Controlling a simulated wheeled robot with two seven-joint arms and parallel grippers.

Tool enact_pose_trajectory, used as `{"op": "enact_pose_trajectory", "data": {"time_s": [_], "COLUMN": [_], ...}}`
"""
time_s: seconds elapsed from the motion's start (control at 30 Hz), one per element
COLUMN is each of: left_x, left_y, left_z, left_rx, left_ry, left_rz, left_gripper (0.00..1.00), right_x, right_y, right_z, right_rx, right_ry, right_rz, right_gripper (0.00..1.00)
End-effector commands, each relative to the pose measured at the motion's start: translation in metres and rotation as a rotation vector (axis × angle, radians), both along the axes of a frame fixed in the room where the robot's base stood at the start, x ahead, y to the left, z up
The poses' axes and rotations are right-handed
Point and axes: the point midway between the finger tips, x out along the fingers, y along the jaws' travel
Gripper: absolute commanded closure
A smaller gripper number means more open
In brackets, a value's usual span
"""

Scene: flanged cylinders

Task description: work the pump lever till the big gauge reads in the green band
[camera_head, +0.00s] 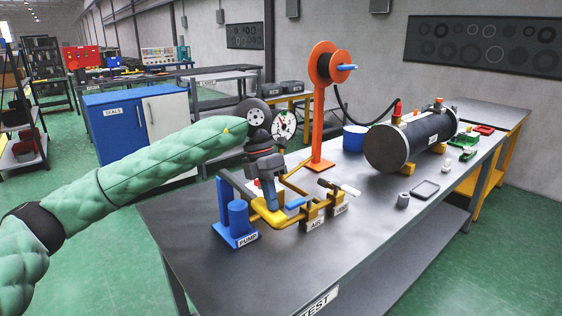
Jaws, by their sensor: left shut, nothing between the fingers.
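The blue pump (237,221), labelled PUMP, stands near the left edge of the test bench, joined to yellow pipework (268,214). My left gripper (268,196) points down just right of the pump, over the pipework. It is shut with nothing held; I cannot tell whether it touches the lever. The pump lever is hard to make out behind the gripper. A white-faced gauge (285,125) shows partly behind my wrist; its needle and green band are too small to read. My right gripper is not in view.
An orange reel stand (320,125), blue tub (355,138) and dark flanged cylinder (412,140) stand farther back. The bench's front (310,260) is clear.

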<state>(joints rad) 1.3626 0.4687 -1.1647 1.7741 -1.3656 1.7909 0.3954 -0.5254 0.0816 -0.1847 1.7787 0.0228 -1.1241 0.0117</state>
Motion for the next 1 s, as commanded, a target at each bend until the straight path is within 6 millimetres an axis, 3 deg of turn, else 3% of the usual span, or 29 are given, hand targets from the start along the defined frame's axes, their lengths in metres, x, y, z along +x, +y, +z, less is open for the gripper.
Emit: {"op": "enact_pose_trajectory", "data": {"time_s": [0.03,0.27,1.0], "left_x": [0.0,0.001,0.013], "left_y": [0.0,0.001,0.009], "left_z": [-0.012,-0.001,0.062], "left_rx": [0.001,0.0,0.001], "left_ry": [0.001,0.0,-0.001], "left_rz": [0.0,0.001,0.001], "left_gripper": [1.0,1.0,1.0], "right_x": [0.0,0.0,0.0], "right_y": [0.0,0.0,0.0], "right_z": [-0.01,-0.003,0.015], "right_rx": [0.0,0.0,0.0], "right_ry": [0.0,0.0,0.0], "right_rz": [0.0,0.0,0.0], "right_gripper": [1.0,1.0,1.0]}}
